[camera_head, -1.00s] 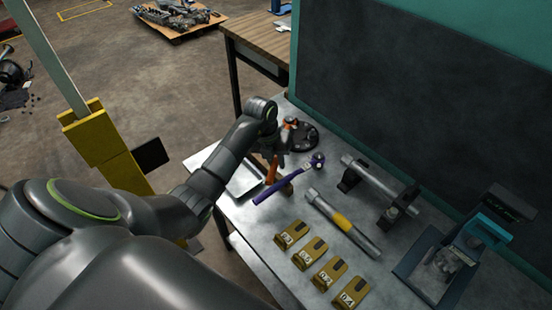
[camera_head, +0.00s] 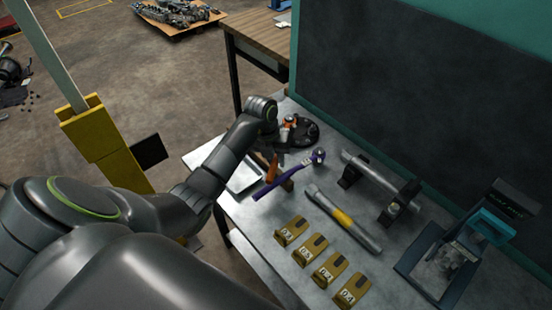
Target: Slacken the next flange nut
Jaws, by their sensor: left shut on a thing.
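The dark round flange (camera_head: 306,133) lies at the back left of the metal bench, partly hidden by my left gripper. My left gripper (camera_head: 284,137) is at the flange's near left side, small and dark in the view. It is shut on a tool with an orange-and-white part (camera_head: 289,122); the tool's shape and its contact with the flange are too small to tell. I cannot make out any single flange nut. My right gripper is not in view.
An orange handle (camera_head: 272,166), a purple-handled tool (camera_head: 283,179) and a shallow tray (camera_head: 245,178) lie near the flange. A yellow-banded bar (camera_head: 343,218), several yellow numbered blocks (camera_head: 313,248), a bar on stands (camera_head: 375,181) and a blue-topped device (camera_head: 484,229) occupy the bench.

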